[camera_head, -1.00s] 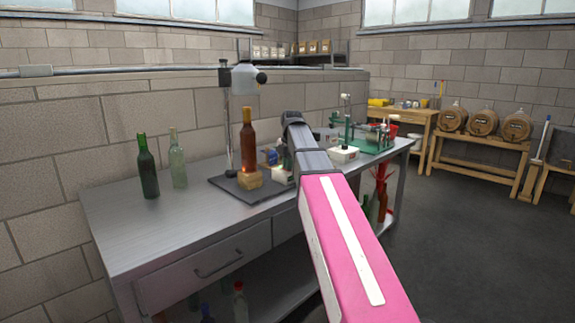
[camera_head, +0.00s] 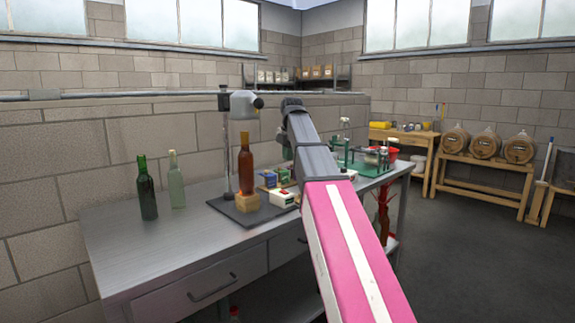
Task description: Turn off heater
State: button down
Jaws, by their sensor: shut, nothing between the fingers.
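The heater looks to be the grey rounded head (camera_head: 243,104) on a dark upright post (camera_head: 226,150) with a flat dark base (camera_head: 233,215) on the metal bench. A black knob (camera_head: 258,103) sticks out of the head's right side. Below the head, an amber bottle (camera_head: 246,168) stands upright on a small wooden block (camera_head: 246,202). My gripper (camera_head: 290,104) is shut and empty. In the picture it is right of the knob, at about the same height, with a gap between them. Its fingertips are small and partly hidden by my arm; depth to the knob is hard to judge.
A green bottle (camera_head: 147,190) and a clear bottle (camera_head: 176,182) stand left on the metal bench (camera_head: 150,250). Small boxes (camera_head: 284,198) and a green bench device (camera_head: 362,167) are right of the base. Barrels (camera_head: 486,146) stand at the back right.

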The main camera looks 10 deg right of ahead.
aim_at(282, 191)
jog(key=shift+r, duration=0.3)
jog(key=shift+w+a+r, duration=0.15)
jog(key=shift+w+a, duration=0.2)
jog(key=shift+w, duration=0.3)
jog(key=f, duration=0.4)
jog(key=w+f, duration=0.1)
jog(key=f, duration=0.4)
jog(key=a+f, duration=0.1)
jog(key=f, duration=0.4)
jog(key=shift+w, duration=0.2)
